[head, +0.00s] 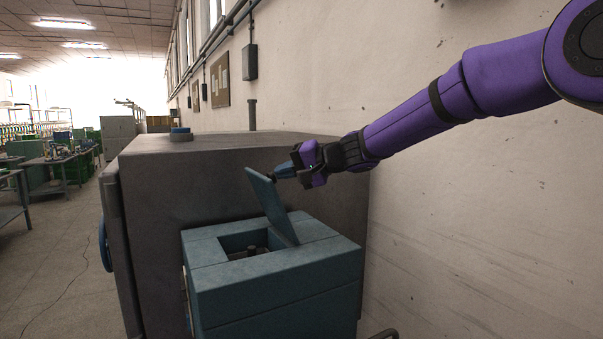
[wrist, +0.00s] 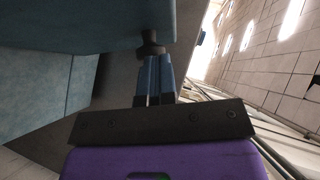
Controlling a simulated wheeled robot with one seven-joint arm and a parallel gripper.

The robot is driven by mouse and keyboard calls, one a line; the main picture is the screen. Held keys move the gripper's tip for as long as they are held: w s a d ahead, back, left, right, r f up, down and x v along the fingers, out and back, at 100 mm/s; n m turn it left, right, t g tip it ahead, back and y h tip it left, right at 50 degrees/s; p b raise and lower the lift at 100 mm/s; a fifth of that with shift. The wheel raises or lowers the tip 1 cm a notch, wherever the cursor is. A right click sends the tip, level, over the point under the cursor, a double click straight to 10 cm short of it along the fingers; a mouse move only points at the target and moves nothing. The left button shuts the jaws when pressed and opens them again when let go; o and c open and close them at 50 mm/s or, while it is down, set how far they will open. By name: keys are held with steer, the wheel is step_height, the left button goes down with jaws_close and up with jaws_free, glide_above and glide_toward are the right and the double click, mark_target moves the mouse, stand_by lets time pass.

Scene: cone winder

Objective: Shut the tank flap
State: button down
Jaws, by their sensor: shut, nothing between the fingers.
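The tank (head: 285,275) is a blue-grey box with a square opening in its top. Its flap (head: 270,205) stands raised, tilted up from the right side of the opening. The opening is uncovered, and a dark fitting shows inside. My gripper (head: 277,172) is shut and empty, with its fingertips at the right side of the flap near its upper edge. In the wrist view my blue fingers (wrist: 153,52) are together, and a blue panel that looks like the flap (wrist: 85,25) fills the top left. I cannot tell whether the tips touch it.
A large dark grey cabinet (head: 155,205) stands directly behind the tank, with a blue-topped round part (head: 181,133) on it. A pale wall (head: 480,230) closes off the right side. Open floor (head: 60,270) lies to the left, with workbenches farther back.

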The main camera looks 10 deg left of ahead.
mark_target(262, 177)
steer(key=s+a+n+h, duration=0.1)
steer(key=a, duration=0.1)
steer(key=s+a+f+h, duration=0.1)
steer(key=a, duration=0.1)
steer(key=s+a+f+n+h, duration=0.1)
steer(key=s+a, duration=0.1)
steer(key=shift+s+a+n+t+h, duration=0.1)
steer(key=shift+a+n+t+h, duration=0.05)
steer(key=shift+n+t+h, duration=0.2)
steer(key=shift+s+a+f+n+t+h, duration=0.45)
steer(key=shift+s+a+f+h, duration=0.45)
steer(key=shift+f, duration=0.55)
steer(key=shift+s+a+f+n+t+h, duration=0.45)
steer(key=shift+a+f+h, duration=0.2)
steer(key=shift+a+f, duration=0.65)
steer(key=shift+s+a+f+n+t+h, duration=0.4)
steer(key=shift+s+a+f+h, duration=0.4)
steer(key=shift+f, duration=0.9)
